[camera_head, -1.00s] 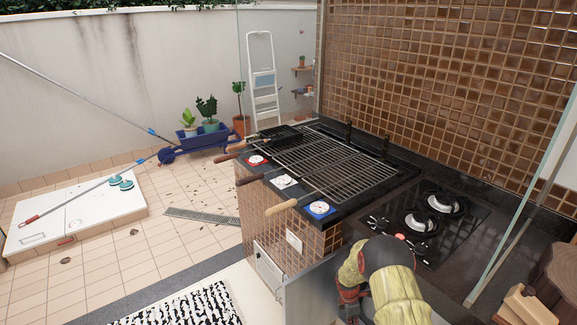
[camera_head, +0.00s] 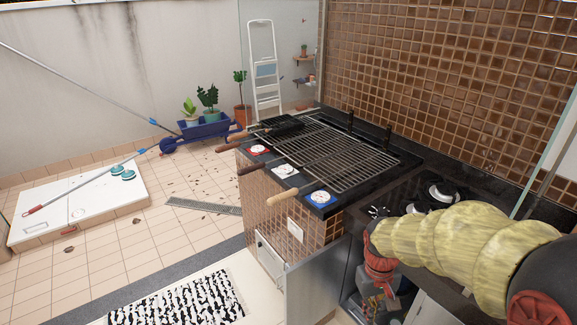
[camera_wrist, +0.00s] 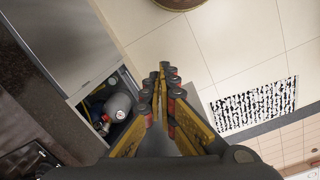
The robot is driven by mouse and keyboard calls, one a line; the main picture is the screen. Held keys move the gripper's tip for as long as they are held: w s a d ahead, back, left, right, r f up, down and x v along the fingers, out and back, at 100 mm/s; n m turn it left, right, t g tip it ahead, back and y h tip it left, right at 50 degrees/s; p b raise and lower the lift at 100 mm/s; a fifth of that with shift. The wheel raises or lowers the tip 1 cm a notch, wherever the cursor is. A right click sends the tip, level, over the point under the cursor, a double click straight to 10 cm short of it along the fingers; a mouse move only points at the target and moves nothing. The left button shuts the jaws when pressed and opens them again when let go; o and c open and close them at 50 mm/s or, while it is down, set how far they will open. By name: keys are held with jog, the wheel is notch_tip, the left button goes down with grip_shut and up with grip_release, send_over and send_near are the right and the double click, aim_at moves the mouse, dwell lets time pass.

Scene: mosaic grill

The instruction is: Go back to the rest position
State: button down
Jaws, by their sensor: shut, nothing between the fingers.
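My gripper (camera_wrist: 163,75) shows in the wrist view with its yellow and dark fingers together and nothing between them. It hangs in free air above the pale tiled floor (camera_wrist: 225,45). In the head view my arm, in a yellow ribbed sleeve, reaches in from the right edge in front of the dark counter (camera_head: 425,165). Its red and grey wrist end points downward beside the cabinet front. The fingertips are hard to make out there.
The grill grate (camera_head: 335,150) has skewers with wooden handles at its front edge. Stove burners (camera_head: 443,192) lie partly behind my arm. An open cabinet holds a grey cylinder (camera_wrist: 118,106). A black and white rug (camera_head: 178,300) lies on open floor to the left.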

jog(key=s+a+r+m+t, duration=0.2)
jog(key=s+r+t, duration=0.4)
jog(key=s+r, duration=0.8)
notch_tip(320, 180, up, 4)
jog(key=shift+f+y, duration=0.1)
jog(key=shift+y, duration=0.2)
